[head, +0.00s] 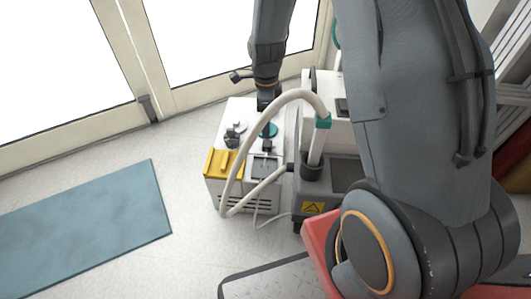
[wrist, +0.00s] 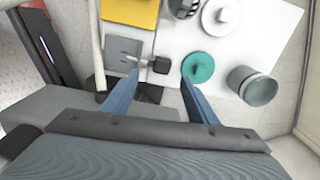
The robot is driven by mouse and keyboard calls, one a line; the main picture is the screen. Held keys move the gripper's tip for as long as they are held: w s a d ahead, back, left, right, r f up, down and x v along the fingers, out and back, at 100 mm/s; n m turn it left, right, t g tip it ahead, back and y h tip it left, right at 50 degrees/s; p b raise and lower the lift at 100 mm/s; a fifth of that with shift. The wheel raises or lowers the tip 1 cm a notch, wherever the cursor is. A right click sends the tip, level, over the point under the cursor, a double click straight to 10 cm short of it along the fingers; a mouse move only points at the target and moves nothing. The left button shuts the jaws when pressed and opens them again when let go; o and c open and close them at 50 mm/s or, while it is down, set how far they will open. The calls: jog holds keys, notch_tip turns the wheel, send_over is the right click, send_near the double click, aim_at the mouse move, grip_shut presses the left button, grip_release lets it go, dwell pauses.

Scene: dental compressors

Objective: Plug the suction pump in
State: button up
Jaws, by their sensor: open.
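A white unit (head: 233,120) stands on the floor with a grey square plate (head: 264,168) on its top. A small black plug-like block (head: 267,146) lies beside that plate. In the wrist view the black block (wrist: 160,65) has a light stem pointing left to the grey plate (wrist: 124,50); I cannot tell whether it is inserted. My gripper (wrist: 158,82) is open, its two blue fingers apart on either side below the block, touching nothing that I can see. The teal disc (wrist: 198,67) is near the right fingertip. In the head view my gripper (head: 267,100) is over the unit's far part.
A yellow piece (head: 224,163) and grey fittings (head: 234,134) are also on the unit. A thick white hose (head: 240,150) arches in front, from a grey-and-white machine (head: 328,172) at right. A thin cable (head: 262,216) lies on the floor. A blue mat (head: 90,226) lies left; floor between is clear.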

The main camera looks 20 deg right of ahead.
aim_at(267, 143)
jog(key=shift+w+f+m+b, duration=0.2)
jog(key=shift+w+f+m, duration=0.05)
jog(key=shift+f, duration=0.3)
jog(key=shift+w+f+m+b, duration=0.15)
jog(key=shift+w+f+m, duration=0.1)
jog(key=shift+f, duration=0.25)
jog(key=shift+f+b, duration=0.5)
jog(key=shift+f, duration=0.8)
jog(key=shift+s+f, duration=0.1)
jog(key=f+b, duration=0.2)
jog(key=f, duration=0.1)
jog(key=f+b, duration=0.1)
jog(key=f, duration=0.1)
jog(key=shift+s+d, duration=0.2)
jog(key=shift+d, duration=0.15)
jog(key=shift+c, duration=0.3)
